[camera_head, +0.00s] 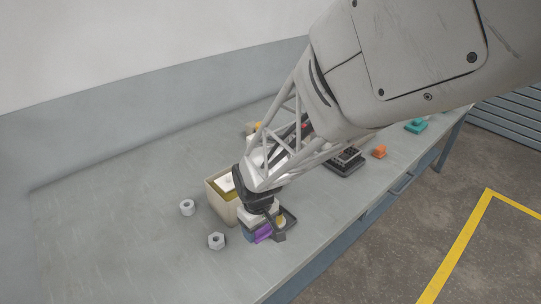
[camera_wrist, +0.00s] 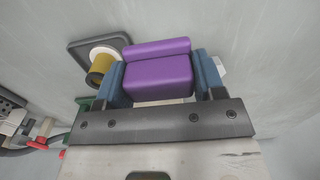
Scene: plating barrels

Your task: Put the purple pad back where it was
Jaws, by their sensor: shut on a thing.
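The purple pad (camera_wrist: 158,78) is a stepped purple block, large in the wrist view. In the head view only a small part of the pad (camera_head: 263,232) shows beneath my gripper. My gripper (camera_wrist: 162,82) is shut on it, with a blue fingertip against each side. In the head view my gripper (camera_head: 257,231) is low over the front part of the bench, beside a dark tray (camera_head: 291,217). I cannot tell whether the pad touches the bench. A yellow and white spool (camera_wrist: 101,70) sits at the tray's near corner in the wrist view.
A beige box (camera_head: 215,200) stands just behind my gripper. Two grey nuts (camera_head: 187,207) (camera_head: 216,241) lie to its left. A black rack (camera_head: 345,163), an orange piece (camera_head: 379,151) and a teal piece (camera_head: 415,126) are farther right. The bench's left part is clear.

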